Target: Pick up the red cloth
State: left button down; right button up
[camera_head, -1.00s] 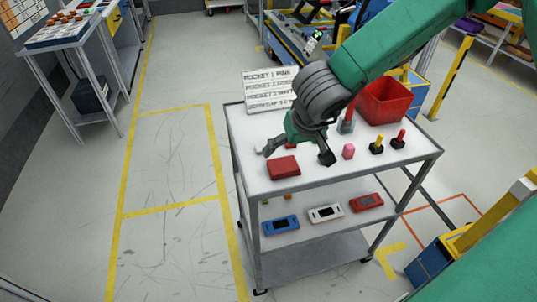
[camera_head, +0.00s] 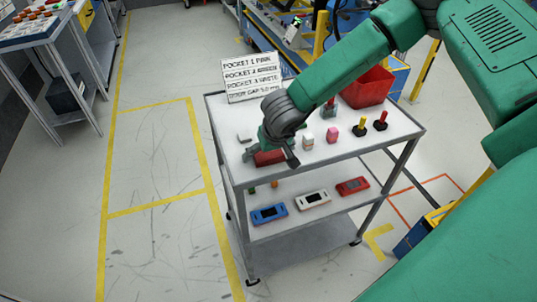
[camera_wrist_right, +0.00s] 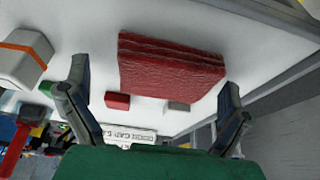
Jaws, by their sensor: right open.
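The red cloth (camera_head: 270,158) is a folded, thick square lying on the top shelf of the cart near its front left edge. My right gripper (camera_head: 270,160) is right above it in the head view and partly hides it. In the right wrist view the cloth (camera_wrist_right: 170,66) lies ahead of and between the two spread fingers of the right gripper (camera_wrist_right: 155,95). The fingers are open and I see nothing held between them; whether they touch the cloth I cannot tell. My left gripper does not show.
The cart's top (camera_head: 335,150) also holds a red bin (camera_head: 367,88), a pink block (camera_head: 332,134), a white item (camera_head: 308,139), a yellow-topped piece (camera_head: 359,128), a red-topped piece (camera_head: 381,121) and a sign (camera_head: 252,75). Blue (camera_head: 269,214), white (camera_head: 313,200) and red (camera_head: 352,187) devices lie on the shelf below.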

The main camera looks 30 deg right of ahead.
jog(key=shift+a+r, duration=0.1)
jog(key=shift+a, duration=0.1)
jog(key=c, duration=1.1)
jog(key=shift+c, duration=0.2)
jog(key=shift+r, duration=0.45)
notch_tip(320, 180, up, 9)
jog(key=shift+r+p, duration=0.1)
jog(key=shift+p, duration=0.55)
